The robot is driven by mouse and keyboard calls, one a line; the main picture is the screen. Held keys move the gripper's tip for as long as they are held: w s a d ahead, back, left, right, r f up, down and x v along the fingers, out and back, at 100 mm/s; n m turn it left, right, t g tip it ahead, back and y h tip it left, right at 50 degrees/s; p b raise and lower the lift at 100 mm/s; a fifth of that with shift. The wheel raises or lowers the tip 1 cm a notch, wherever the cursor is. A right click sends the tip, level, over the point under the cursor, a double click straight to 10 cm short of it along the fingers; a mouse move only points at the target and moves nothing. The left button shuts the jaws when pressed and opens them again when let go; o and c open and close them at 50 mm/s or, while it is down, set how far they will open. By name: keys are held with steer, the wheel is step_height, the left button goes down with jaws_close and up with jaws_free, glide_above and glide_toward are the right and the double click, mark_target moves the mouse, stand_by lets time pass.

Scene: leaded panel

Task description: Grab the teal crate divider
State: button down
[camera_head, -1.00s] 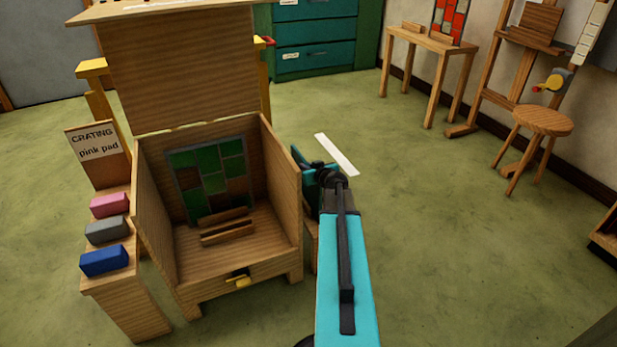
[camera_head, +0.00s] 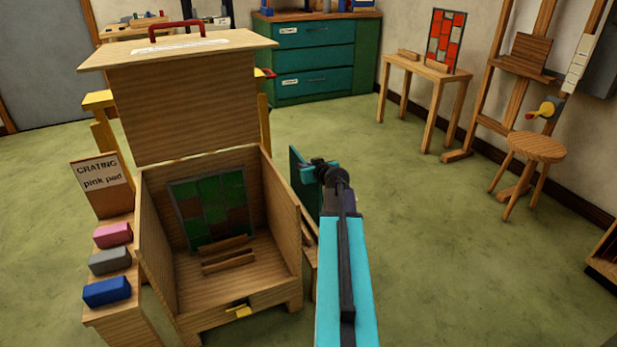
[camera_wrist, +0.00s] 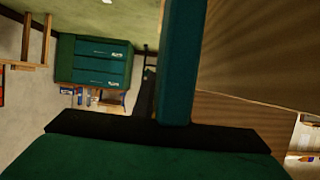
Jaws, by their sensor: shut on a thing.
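The teal crate divider (camera_head: 299,183) shows in the head view as a narrow dark teal panel just outside the right wall of the open wooden crate (camera_head: 283,223). My gripper (camera_head: 318,173) is shut on it, and the black wrist and teal arm cover its right part. In the wrist view a teal upright strip (camera_wrist: 181,60) runs up from the dark band at the bottom; it looks like the divider seen nearly edge-on. The fingertips are not clear in either view.
A green leaded panel (camera_head: 207,207) stands inside the crate behind wooden slats. The crate's lid (camera_head: 185,105) is raised. Pink (camera_head: 113,235), grey (camera_head: 110,260) and blue (camera_head: 107,291) pads lie on a left stand. A stool (camera_head: 537,147) stands right; floor between is clear.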

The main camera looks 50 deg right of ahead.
step_height(320, 180, up, 14)
steer(key=p, duration=0.3)
stand_by(0.6)
